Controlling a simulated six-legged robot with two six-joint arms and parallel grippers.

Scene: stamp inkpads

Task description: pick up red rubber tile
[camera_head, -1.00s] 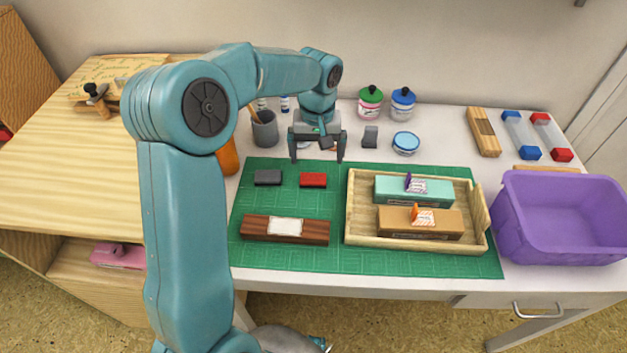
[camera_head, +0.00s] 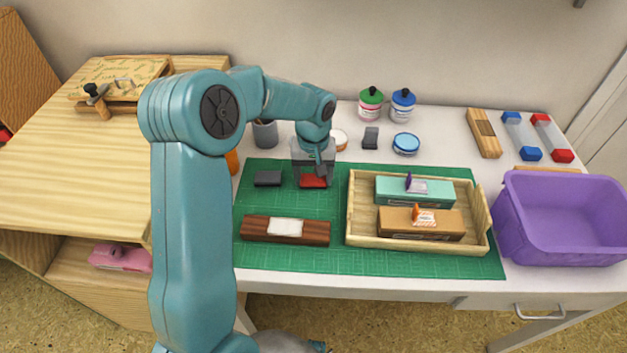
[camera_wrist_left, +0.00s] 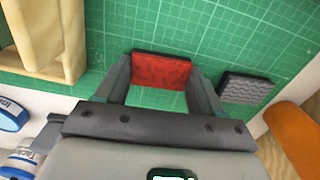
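The red rubber tile (camera_head: 313,182) lies flat on the green cutting mat (camera_head: 290,262), left of the wooden tray. My left gripper (camera_head: 313,183) is lowered over it from behind. In the left wrist view the red tile (camera_wrist_left: 161,71) sits at the fingertips, with one finger of the open left gripper (camera_wrist_left: 160,78) near each end. Green mat shows between the fingers behind the tile. I cannot tell whether a finger touches it. My right gripper is not in view.
A dark grey tile (camera_head: 268,178) lies just left of the red one. A brown wooden block (camera_head: 257,228) with a white label lies in front. The wooden tray (camera_head: 351,210) holds two boxes. A purple bin (camera_head: 560,240) stands at the right.

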